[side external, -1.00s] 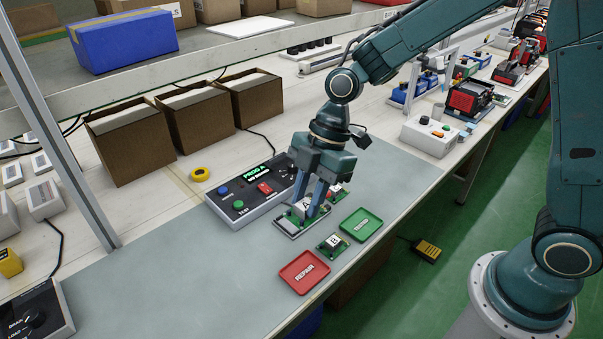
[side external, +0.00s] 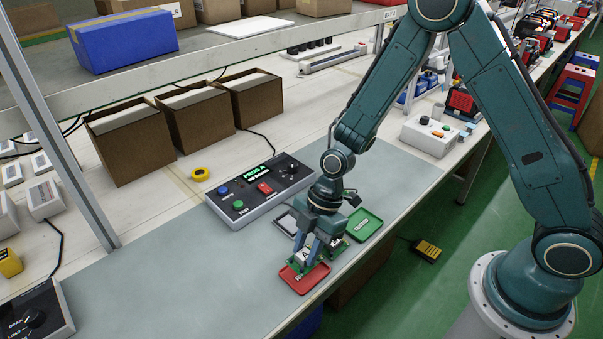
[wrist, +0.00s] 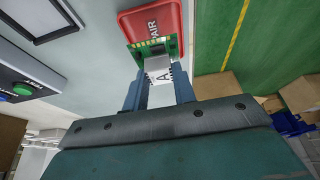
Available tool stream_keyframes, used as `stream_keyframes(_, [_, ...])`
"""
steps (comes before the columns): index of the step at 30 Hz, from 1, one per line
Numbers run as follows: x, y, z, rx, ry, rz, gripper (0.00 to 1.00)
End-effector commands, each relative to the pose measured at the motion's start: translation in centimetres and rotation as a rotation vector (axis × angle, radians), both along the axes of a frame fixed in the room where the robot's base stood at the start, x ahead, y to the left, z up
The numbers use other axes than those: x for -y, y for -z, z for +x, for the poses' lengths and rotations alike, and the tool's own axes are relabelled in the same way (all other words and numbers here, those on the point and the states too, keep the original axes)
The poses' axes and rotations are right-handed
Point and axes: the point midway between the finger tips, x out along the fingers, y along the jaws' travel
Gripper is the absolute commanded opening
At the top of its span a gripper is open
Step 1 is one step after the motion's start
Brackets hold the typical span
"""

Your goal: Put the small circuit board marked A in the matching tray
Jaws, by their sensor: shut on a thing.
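My gripper (side external: 306,258) is shut on a small green circuit board (side external: 293,267) above the red tray (side external: 309,284). In the wrist view the fingers (wrist: 160,88) grip the pale block marked A on this board (wrist: 143,51). The red tray (wrist: 168,18) lies beneath, its lettering partly hidden; I cannot tell whether the board touches it. The green tray (side external: 362,224) lies to the right and is empty.
A control box (side external: 262,189) with a lit display reading PROG A and coloured buttons stands behind. A dark-framed fixture (side external: 284,224) is partly hidden behind my gripper. The grey mat (side external: 170,275) is clear to the left. The bench edge is close in front.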

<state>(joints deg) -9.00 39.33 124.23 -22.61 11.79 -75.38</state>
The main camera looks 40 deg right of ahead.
Motion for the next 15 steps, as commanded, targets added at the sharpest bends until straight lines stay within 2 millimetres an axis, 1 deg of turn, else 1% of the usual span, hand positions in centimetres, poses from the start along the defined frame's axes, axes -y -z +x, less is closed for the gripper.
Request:
stream_keyframes(3, [0.0,0.5,0.0,0.0,-0.001,0.0,0.04])
stream_keyframes(11, [0.0,0.8,0.0,0.0,-0.001,0.0,0.04])
stream_keyframes(15, [0.0,1.9,-0.1,-0.003,-0.001,0.0,0.04])
